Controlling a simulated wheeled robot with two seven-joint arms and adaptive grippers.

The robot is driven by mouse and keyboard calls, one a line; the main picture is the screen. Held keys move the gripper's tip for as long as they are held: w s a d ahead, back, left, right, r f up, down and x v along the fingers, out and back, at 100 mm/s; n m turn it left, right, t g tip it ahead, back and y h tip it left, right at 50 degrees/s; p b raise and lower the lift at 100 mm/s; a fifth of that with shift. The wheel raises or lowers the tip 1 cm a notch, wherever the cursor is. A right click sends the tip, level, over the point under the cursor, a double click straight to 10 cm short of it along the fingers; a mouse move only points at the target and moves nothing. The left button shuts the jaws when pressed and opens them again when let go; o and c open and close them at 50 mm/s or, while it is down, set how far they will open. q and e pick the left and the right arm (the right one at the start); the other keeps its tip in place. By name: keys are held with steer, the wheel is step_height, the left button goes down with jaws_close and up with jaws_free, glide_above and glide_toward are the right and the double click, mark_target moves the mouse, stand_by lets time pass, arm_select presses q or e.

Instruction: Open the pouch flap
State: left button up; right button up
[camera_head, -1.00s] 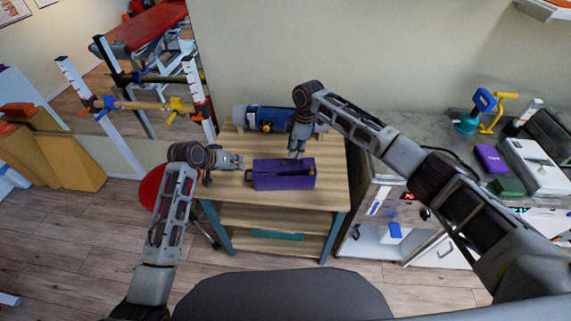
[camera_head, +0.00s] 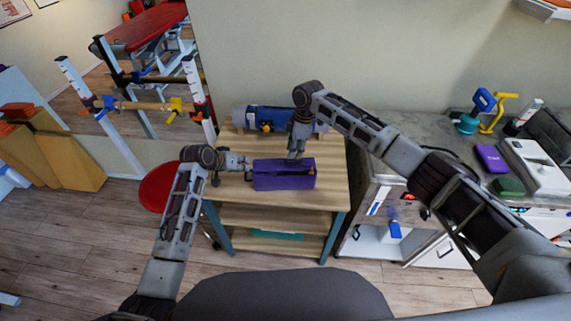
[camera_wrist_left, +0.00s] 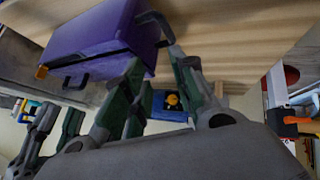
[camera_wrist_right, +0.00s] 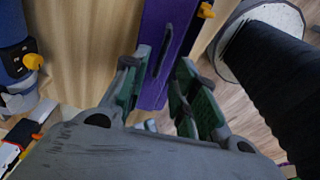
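The purple pouch (camera_head: 284,180) stands on the wooden table, with a dark slit along its top and a small orange tab at its right. It also shows in the left wrist view (camera_wrist_left: 92,30) with dark loop handles, and in the right wrist view (camera_wrist_right: 152,92). My left gripper (camera_head: 243,162) is at the pouch's left end; in the left wrist view its fingers (camera_wrist_left: 150,72) are apart, near the dark end handle (camera_wrist_left: 157,24). My right gripper (camera_head: 294,155) points down at the pouch's back edge; its fingers (camera_wrist_right: 158,66) are apart, on either side of a dark handle (camera_wrist_right: 163,48).
The wooden table (camera_head: 330,185) has bare room right of the pouch. A blue roll-shaped item (camera_head: 268,119) lies behind it. A grey counter (camera_head: 440,130) with several items stands at the right. A red stool (camera_head: 160,187) is at the table's left.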

arm_select(q)
steer(key=shift+f, duration=0.5)
steer(key=shift+f, duration=0.55)
steer(key=shift+f, duration=0.2)
steer(key=shift+f, duration=0.55)
steer(key=shift+f, duration=0.2)
